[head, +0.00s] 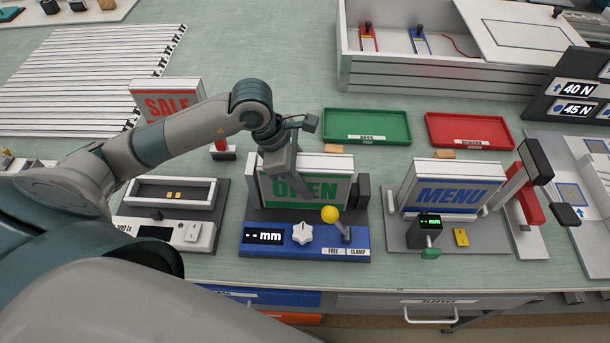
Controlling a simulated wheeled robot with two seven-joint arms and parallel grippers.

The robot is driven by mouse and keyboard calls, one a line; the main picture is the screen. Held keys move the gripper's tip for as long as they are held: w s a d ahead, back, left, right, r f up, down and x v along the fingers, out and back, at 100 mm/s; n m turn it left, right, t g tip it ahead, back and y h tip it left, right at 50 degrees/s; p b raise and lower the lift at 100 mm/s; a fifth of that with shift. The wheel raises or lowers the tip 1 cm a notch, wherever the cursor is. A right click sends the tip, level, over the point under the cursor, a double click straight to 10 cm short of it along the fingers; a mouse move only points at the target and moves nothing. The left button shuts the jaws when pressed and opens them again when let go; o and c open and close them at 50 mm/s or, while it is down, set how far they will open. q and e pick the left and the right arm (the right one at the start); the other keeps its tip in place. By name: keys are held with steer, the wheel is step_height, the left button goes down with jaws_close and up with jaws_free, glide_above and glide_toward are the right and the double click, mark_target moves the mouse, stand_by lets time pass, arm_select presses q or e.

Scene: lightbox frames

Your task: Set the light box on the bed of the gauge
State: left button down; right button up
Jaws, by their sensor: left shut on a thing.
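The light box (337,192) has a white frame and a face reading OPEN in green. It stands upright at the gauge (275,250), behind its blue front panel; whether its underside touches the bed cannot be told. My left gripper (298,184) is shut on the light box from above, near the left part of its top, and a finger covers some of the lettering. The gauge's display shows dashes and mm. Its yellow-knobbed lever (330,214) leans left, toward the FREE side, and a dark jaw (362,192) stands at the right. My right gripper is out of view.
A MENU sign (446,186) stands in another device at the right. A SALE sign (172,103) stands behind my left arm. Green (366,125) and red (470,129) trays lie behind the gauge. A white tray-like device (172,190) is close on the left.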

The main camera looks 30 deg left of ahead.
arm_select(q)
steer(key=shift+f, duration=0.1)
steer(key=c, duration=1.1)
jaws_free()
steer(key=b+v, duration=0.3)
steer(key=v, duration=0.8)
steer(key=shift+a+r, duration=0.15)
steer(key=shift+r, duration=0.15)
steer(key=shift+a+r, duration=0.1)
steer(key=shift+r, duration=0.2)
